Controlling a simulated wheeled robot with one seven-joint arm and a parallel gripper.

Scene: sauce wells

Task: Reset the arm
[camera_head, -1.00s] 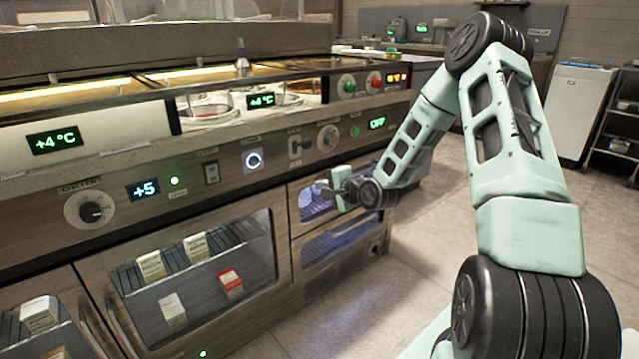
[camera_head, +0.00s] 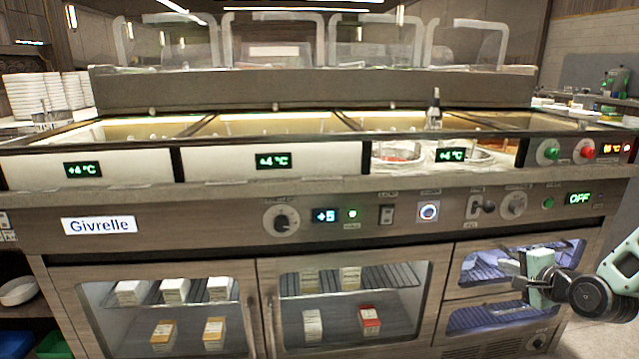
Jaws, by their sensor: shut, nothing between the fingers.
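My gripper (camera_head: 521,284) is at the lower right, in front of the drawers at the counter's right end. Its fingers point left and are small in the view; they are shut and hold nothing. Only the wrist and a bit of the pale green arm show, cut off by the right edge. I cannot tell whether the gripper touches the drawer front (camera_head: 470,280) behind it.
The steel counter (camera_head: 170,205) spans the view, with a dial (camera_head: 281,221), a lever switch (camera_head: 480,207) and an "OFF" display (camera_head: 579,198). Sauce wells (camera_head: 395,153) sit on top. A glass door (camera_head: 345,300) shows boxes inside. Plates (camera_head: 35,97) stand at left.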

